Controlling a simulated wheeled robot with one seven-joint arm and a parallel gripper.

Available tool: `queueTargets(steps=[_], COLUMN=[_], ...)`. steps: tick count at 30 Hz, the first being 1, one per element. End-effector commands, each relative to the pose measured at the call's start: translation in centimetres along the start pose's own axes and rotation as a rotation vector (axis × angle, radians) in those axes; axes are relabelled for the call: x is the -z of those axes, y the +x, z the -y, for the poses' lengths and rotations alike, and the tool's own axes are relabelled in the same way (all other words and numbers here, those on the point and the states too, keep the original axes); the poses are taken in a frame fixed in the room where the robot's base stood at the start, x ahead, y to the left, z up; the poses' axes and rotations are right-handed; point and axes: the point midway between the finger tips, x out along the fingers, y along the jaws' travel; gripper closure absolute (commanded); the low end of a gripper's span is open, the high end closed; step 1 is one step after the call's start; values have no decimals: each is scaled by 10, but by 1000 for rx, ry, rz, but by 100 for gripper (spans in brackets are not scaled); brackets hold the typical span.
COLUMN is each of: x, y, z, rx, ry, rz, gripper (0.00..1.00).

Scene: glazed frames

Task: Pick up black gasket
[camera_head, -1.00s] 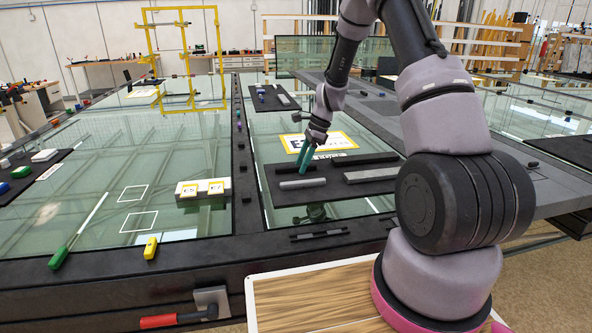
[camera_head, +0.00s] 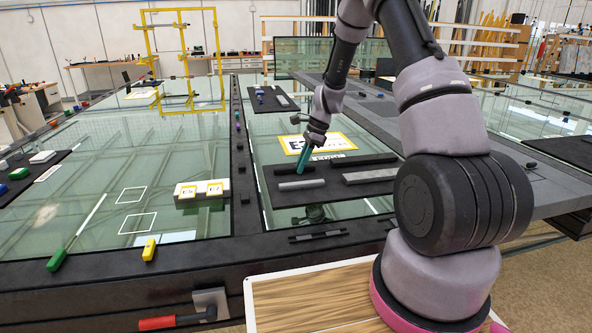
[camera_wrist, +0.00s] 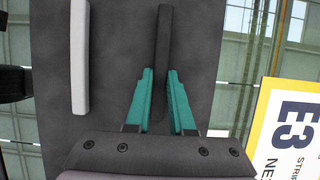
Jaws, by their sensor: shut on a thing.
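The black gasket (camera_wrist: 163,55) is a thin dark strip that runs up from between my gripper's teal fingers in the wrist view. In the head view it shows as a short black strip (camera_head: 284,171) on the dark mat (camera_head: 330,190), lying left to right. My gripper (camera_wrist: 159,100) is shut on it near one end, one finger on each side. In the head view my gripper (camera_head: 301,171) is low over the mat. I cannot tell whether the strip is clear of the mat.
A grey bar (camera_wrist: 80,60) lies beside the gasket; it also shows in the head view (camera_head: 301,185). Another black strip (camera_head: 363,159) and a longer grey bar (camera_head: 370,176) lie to the right. The yellow-edged E3 sign (camera_head: 318,142) is behind the mat.

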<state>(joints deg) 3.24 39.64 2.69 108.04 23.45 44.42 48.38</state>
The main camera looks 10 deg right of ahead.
Motion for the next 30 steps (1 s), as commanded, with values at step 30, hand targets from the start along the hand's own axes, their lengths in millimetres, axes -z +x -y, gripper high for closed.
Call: queueTargets(steps=[30], x=[-40], y=[-96], z=[0], rx=[0], ry=[0], rz=[0], gripper=[100])
